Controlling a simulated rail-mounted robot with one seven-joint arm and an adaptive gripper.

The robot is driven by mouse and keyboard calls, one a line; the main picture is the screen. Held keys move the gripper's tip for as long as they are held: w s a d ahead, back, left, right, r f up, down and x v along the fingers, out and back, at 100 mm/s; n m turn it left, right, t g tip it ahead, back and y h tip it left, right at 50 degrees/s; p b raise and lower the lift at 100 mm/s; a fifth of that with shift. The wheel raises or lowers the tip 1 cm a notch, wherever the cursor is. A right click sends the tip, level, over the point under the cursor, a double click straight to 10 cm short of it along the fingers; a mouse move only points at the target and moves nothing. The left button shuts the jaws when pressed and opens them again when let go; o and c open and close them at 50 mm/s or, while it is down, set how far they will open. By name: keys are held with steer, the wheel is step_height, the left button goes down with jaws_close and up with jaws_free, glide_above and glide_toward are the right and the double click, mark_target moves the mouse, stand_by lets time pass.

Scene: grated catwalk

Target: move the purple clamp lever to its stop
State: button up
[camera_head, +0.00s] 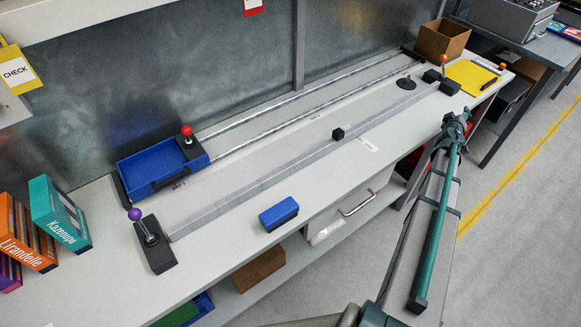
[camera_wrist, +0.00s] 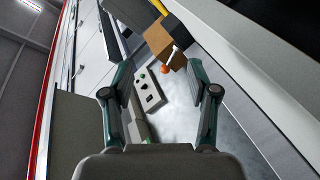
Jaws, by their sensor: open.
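The purple clamp lever (camera_head: 134,214) stands at the near left end of the bench in the head view. Its purple ball tops a metal shaft that rises from a black block (camera_head: 157,246) and leans to the left. The lever does not show in the wrist view. My gripper (camera_wrist: 158,80) is open, with nothing between its fingers. In the head view my arm reaches along the right side of the bench, far from the purple lever.
A blue tray (camera_head: 137,168) with a red-knobbed lever (camera_head: 187,131) sits behind the purple lever. Books (camera_head: 58,217) stand to its left; a blue block (camera_head: 278,213) lies to its right. A long grey bar (camera_head: 290,162) crosses the bench. An orange-knobbed lever (camera_head: 443,61) and cardboard box (camera_head: 441,40) stand far right.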

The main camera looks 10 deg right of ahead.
steer(key=w+a+r+m+p, duration=0.15)
steer(key=w+a, duration=0.25)
steer(key=a, duration=0.5)
steer(key=w+a+r+m+g+y, duration=0.1)
steer(key=w+a+r, duration=0.25)
steer(key=a, duration=0.45)
steer(key=w+a+r+m+p, duration=0.1)
steer(key=w+a+m, duration=0.1)
steer(key=w+a, duration=0.5)
steer(key=s+a+f+m+g+y+p, duration=0.1)
steer(key=s+a+g+y, duration=0.1)
steer(key=a, duration=1.4)
steer(key=s+a+f+m+g+y+p, duration=0.1)
steer(key=s+a+y, duration=0.1)
steer(key=a, duration=1.5)
steer(key=n+g+y+p, duration=0.4)
steer(key=g+y, duration=0.1)
steer(key=g, duration=0.3)
glide_toward(132, 212)
steer(key=shift+m, duration=0.25)
steer(key=shift+d+f+p, duration=0.15)
steer(key=shift+f+p, duration=0.45)
steer(key=shift+f, duration=1.95)
steer(key=shift+d+f+p, duration=0.15)
steer(key=shift+f+p, duration=0.4)
steer(key=shift+f, duration=2.05)
